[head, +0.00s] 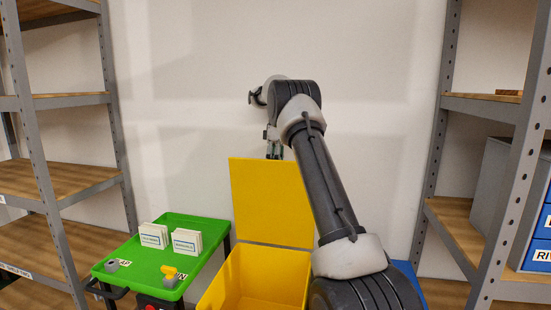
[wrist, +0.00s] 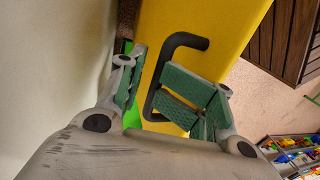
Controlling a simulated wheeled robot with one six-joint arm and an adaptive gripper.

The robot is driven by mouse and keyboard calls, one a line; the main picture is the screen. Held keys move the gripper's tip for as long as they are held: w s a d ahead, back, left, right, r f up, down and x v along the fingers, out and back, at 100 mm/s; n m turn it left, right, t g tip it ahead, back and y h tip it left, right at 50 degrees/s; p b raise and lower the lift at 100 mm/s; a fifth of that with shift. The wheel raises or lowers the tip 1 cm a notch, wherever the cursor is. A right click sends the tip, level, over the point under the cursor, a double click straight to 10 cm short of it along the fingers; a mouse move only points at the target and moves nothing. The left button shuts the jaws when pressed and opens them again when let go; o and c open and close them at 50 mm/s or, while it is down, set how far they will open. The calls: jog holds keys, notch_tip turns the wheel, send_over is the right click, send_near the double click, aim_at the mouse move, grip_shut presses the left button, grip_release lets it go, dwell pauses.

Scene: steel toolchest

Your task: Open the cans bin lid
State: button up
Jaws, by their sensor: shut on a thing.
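The yellow bin (head: 262,280) stands in the lower middle of the head view with its inside showing. Its yellow lid (head: 268,200) is raised, standing nearly upright at the back of the bin. No label on it shows. My gripper (head: 274,148) is at the top edge of the lid, partly hidden behind my arm. In the wrist view, the black lid handle (wrist: 188,40) stands out from the yellow lid (wrist: 225,25), and my gripper's green-padded fingers are on either side of it, shut on it. Part of the handle is hidden behind the right finger.
A green tray cart (head: 140,262) with card boxes (head: 187,241) stands left of the bin. A blue edge (head: 410,275) shows right of it, behind my arm. Steel shelves stand left (head: 60,182) and right (head: 460,215). A pale wall is close behind the lid.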

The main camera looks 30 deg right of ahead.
notch_tip(320, 180, up, 7)
jog(key=shift+w+d, duration=0.45)
jog(key=shift+r, duration=0.1)
jog(key=shift+c, duration=0.4)
